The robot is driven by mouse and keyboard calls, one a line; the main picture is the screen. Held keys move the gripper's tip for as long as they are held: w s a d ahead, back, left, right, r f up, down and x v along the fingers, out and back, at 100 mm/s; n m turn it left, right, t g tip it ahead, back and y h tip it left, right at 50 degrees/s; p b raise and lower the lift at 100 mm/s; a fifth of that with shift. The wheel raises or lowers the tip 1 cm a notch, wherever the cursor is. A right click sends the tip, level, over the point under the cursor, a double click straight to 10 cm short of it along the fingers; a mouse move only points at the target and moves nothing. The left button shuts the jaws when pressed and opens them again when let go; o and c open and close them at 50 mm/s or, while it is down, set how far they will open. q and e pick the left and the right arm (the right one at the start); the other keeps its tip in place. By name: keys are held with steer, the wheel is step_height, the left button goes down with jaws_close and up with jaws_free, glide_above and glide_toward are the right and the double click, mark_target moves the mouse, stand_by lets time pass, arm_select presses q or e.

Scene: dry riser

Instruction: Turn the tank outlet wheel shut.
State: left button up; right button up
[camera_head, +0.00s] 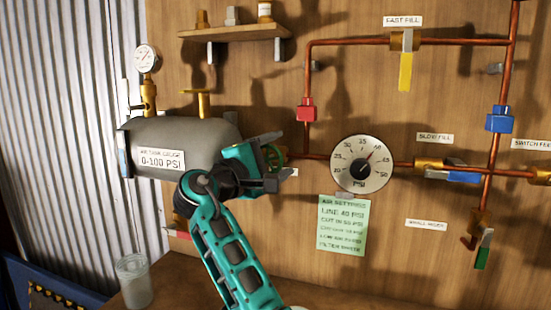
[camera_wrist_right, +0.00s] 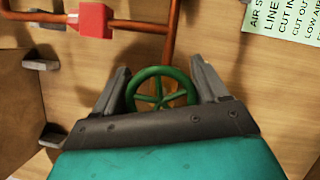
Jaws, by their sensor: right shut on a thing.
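The tank outlet wheel (camera_wrist_right: 161,72) is a small green spoked handwheel, seen between the two fingers in the right wrist view. In the head view only part of the wheel (camera_head: 275,153) shows, just right of the grey air tank (camera_head: 205,131) and largely hidden by my gripper. My right gripper (camera_head: 272,163) reaches up from below to the wheel. In the wrist view its grey fingers (camera_wrist_right: 162,88) stand on the left and right sides of the wheel rim, shut on it. My left gripper is in neither view.
A large PSI dial (camera_head: 361,163) and a green note (camera_head: 342,225) are right of the wheel. Copper pipes with a red fitting (camera_head: 306,109) run above it. A small gauge (camera_head: 146,59) tops the tank's left end. A clear jar (camera_head: 134,280) stands at lower left.

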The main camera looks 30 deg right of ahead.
steer(key=shift+f+m+g+y, duration=0.2)
steer(key=shift+m+g+y, duration=0.15)
steer(key=shift+m, duration=0.75)
steer(key=o, duration=1)
steer(key=shift+c, duration=0.2)
steer(key=b+v, duration=0.1)
steer(key=v, duration=1.2)
steer(key=shift+s+r, duration=0.1)
